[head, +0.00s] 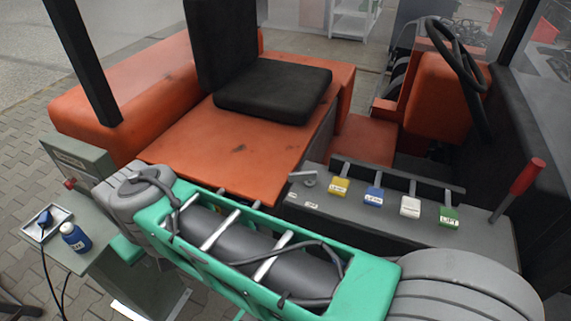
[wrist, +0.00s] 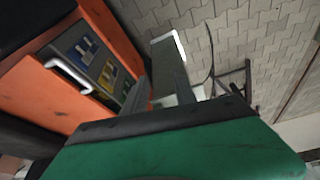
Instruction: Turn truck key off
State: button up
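The orange truck (head: 235,140) fills the middle of the head view, with a black seat on it. A small grey key-like knob (head: 304,178) stands at the left end of the truck's grey control console (head: 345,215). Small white labels lie beside it, too small to read. My gripper is hidden in the head view; my green arm crosses the front, between camera and console. In the wrist view my gripper (wrist: 160,66) shows two grey fingers apart, with nothing seen between them but background. The key cannot be made out in the wrist view.
Yellow (head: 339,187), blue (head: 374,195), white (head: 410,207) and green (head: 449,216) levers line the console, right of the key. A red-handled lever (head: 525,178) and steering wheel (head: 456,55) stand right. The wrist view shows a white handle (wrist: 70,74).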

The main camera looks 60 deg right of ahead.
jog(key=w+d+r+m+g+h+b, duration=0.1)
jog(key=w+d+m, duration=0.1)
jog(key=d+m, duration=0.35)
jog(key=w+d+r+m+h+b, duration=0.1)
jog(key=w+d+m+h, duration=0.1)
jog(key=d, duration=0.7)
jog(key=m+g+b, duration=0.4)
jog(key=m+g, duration=0.2)
jog(key=m, duration=1.4)
send_near(308, 172)
jog(key=shift+w+d+f+n+y, duration=0.1)
jog(key=shift+d+f+n+y, duration=0.1)
jog(key=shift+f, duration=0.2)
jog(key=shift+w+d+f+n+y, duration=0.1)
jog(key=shift+d+f, duration=0.1)
jog(key=shift+f, duration=0.25)
jog(key=b+x, duration=0.1)
jog(key=x, duration=0.1)
jog(key=b+x, duration=0.1)
jog(key=x, duration=0.2)
jog(key=b+x, duration=0.1)
jog(key=x, duration=0.1)
jog(key=shift+s+d+f, duration=0.15)
jog(key=shift+s+f, duration=0.1)
jog(key=shift+s, duration=0.25)
jog(key=shift+c, duration=0.2)
grip_shut()
